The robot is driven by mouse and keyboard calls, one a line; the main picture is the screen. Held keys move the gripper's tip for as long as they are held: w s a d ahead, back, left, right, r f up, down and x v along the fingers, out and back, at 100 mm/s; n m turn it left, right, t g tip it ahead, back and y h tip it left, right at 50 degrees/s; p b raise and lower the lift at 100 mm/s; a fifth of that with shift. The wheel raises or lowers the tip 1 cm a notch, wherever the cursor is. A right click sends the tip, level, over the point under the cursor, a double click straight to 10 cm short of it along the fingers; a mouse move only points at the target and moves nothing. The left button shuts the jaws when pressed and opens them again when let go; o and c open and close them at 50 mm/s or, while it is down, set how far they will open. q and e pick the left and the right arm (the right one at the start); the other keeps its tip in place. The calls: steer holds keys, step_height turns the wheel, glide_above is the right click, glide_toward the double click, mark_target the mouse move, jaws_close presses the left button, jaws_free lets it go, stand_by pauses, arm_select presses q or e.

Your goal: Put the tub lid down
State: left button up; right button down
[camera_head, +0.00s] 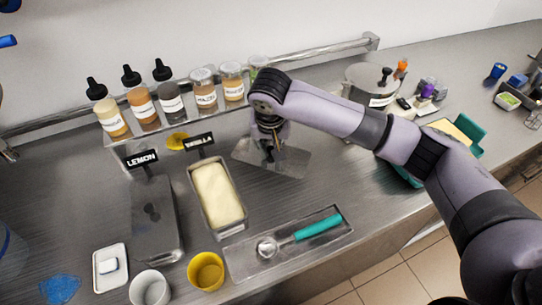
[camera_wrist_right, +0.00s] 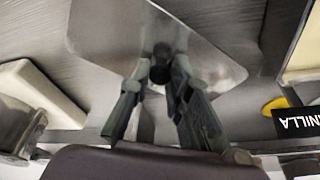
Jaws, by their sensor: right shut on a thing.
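The tub lid (camera_head: 292,163) is a flat grey metal plate with a dark knob. My right gripper (camera_head: 270,152) is shut on the lid's knob and comes down on it from above, behind and to the right of the open vanilla tub (camera_head: 243,226). In the right wrist view the lid (camera_wrist_right: 205,50) lies flat across the top and the fingers (camera_wrist_right: 158,85) close around its knob. Whether the lid touches the counter or hangs just above it, I cannot tell. The vanilla tub holds pale yellow ice cream. My left gripper is not in view.
A covered lemon tub (camera_head: 152,225) stands left of the vanilla one. A scoop with a teal handle (camera_head: 318,229) lies on a tray in front. Several bottles and jars (camera_head: 204,90) line the back shelf. The counter (camera_head: 340,180) right of the lid is bare.

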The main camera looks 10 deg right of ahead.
mark_target(271, 157)
steer(key=shift+f, duration=2.45)
steer(key=shift+p, duration=0.3)
steer(key=c, duration=1.5)
jaws_free()
steer(key=shift+f, duration=0.1)
steer(key=b+v, duration=0.1)
steer(key=v, duration=1.1)
steer(key=shift+s, duration=0.1)
